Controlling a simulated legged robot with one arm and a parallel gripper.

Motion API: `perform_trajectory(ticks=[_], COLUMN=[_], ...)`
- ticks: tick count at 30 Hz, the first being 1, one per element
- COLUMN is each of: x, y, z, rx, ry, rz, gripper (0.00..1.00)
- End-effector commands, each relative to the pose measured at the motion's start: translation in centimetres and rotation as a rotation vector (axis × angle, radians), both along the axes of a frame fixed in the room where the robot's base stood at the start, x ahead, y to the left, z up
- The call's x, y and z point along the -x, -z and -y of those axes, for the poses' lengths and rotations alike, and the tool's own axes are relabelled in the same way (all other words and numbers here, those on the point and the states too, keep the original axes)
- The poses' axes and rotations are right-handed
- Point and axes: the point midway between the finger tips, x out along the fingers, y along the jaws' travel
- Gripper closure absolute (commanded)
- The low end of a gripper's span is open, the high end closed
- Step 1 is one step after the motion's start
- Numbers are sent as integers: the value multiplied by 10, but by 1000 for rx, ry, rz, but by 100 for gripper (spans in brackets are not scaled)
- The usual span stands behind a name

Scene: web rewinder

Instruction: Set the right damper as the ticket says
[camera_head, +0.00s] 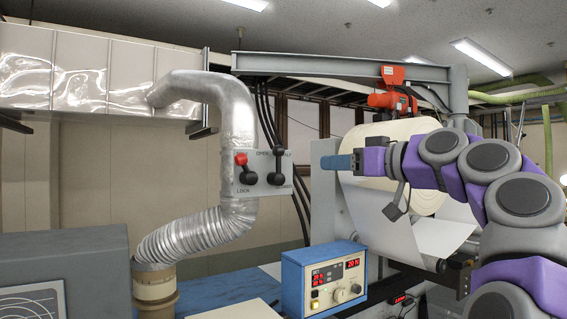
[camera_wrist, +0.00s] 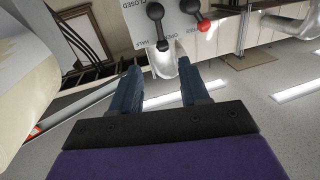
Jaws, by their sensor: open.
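A pale damper plate (camera_head: 261,186) stands in front of the silver duct, with lettering that includes OPEN, HALF, LOCK and CLOSED. Its right lever (camera_head: 281,157) is black and points roughly up, its knob near the top lettering. Its left lever (camera_head: 242,160) has a red knob, also up and tilted left. The wrist view shows the plate upside down, with the black lever (camera_wrist: 159,29) and the red knob (camera_wrist: 205,26). My gripper (camera_head: 324,163) is right of the plate, pointing at it. Its blue fingers (camera_wrist: 160,70) are apart and empty, clear of the levers. I see no readable ticket.
A blue control box (camera_head: 324,280) with red displays stands below on the blue bench (camera_head: 208,292). A large pale roll (camera_head: 386,140) is behind my arm. Black cables hang right of the plate. The corrugated duct (camera_head: 195,233) bends below it.

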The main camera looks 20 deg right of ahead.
Motion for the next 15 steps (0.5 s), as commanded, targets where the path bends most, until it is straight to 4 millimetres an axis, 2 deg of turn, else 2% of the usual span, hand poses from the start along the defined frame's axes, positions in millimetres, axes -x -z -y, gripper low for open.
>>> perform_trajectory(ticks=[4,7,15], x=[0,-7,-53], y=[-5,-5,-4], z=[3,-1,-19], rx=[9,11,9], ry=[7,5,5], rz=[19,18,12], gripper=[55,55,55])
